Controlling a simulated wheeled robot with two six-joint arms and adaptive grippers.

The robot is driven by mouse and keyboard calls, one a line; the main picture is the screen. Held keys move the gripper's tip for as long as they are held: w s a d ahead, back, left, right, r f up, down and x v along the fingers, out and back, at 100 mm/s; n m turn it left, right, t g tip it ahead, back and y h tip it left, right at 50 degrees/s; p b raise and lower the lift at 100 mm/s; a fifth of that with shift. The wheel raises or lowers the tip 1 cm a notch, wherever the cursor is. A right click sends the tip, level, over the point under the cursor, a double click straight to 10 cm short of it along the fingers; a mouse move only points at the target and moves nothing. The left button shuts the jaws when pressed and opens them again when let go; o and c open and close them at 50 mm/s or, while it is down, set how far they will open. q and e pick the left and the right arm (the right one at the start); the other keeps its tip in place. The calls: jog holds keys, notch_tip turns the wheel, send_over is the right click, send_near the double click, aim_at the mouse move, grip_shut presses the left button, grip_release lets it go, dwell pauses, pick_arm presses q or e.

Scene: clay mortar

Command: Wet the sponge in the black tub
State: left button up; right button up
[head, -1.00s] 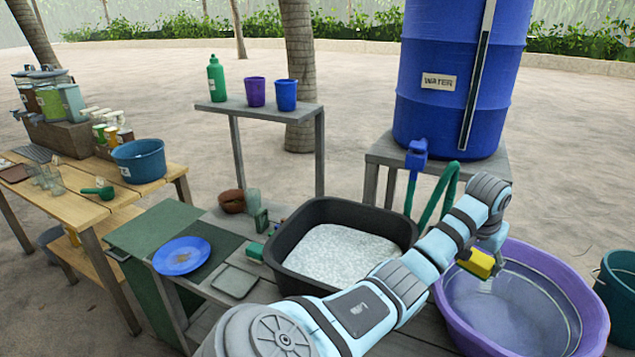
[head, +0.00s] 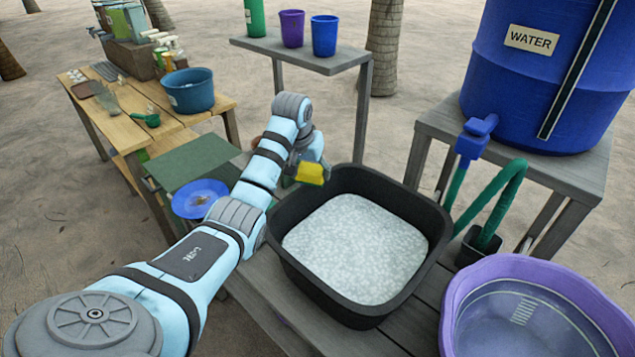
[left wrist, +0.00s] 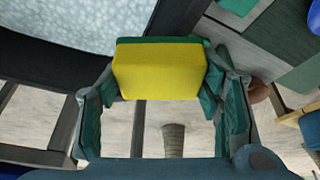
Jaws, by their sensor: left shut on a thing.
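A yellow sponge (head: 311,174) with a green layer is held in my left gripper (head: 302,168). In the left wrist view the sponge (left wrist: 158,70) sits between both fingers, and the gripper (left wrist: 160,85) is shut on it. The gripper is at the left back rim of the black tub (head: 440,260), with the sponge just above or beside that rim; the exact height is hard to tell. The tub holds whitish, bubbly liquid (head: 355,250). In the left wrist view the liquid (left wrist: 70,25) shows at the upper left. My right gripper is not in view.
A purple basin (head: 455,300) with clear water stands right of the tub. A blue water barrel (head: 500,90) with a green hose (head: 500,195) stands behind. A blue plate (head: 183,208) lies left of the tub. A shelf with cups (head: 292,28) stands at the back.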

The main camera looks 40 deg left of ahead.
pick_arm(q)
jog(key=s+d+r+m+h+p, duration=0.2)
jog(key=s+d+p, duration=0.2)
jog(key=d+p, duration=0.35)
jog(key=s+d+r+m+h+p, duration=0.1)
jog(key=s+d+m+h+p, duration=0.2)
jog(key=d+p, duration=0.45)
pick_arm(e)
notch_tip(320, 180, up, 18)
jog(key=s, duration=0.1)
pick_arm(q)
jog(key=shift+n, duration=0.5)
jog(key=f+b, duration=0.4)
jog(key=f, duration=0.2)
jog(key=f+b, duration=0.5)
jog(key=f, duration=0.1)
jog(key=a+f+b, duration=0.1)
jog(key=f+b, duration=0.4)
jog(key=shift+f, duration=0.4)
jog(key=shift+d+f, duration=0.15)
jog(key=shift+f, duration=0.15)
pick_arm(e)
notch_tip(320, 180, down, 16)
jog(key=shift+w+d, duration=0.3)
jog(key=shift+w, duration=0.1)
pick_arm(q)
jog(key=shift+r, duration=0.1)
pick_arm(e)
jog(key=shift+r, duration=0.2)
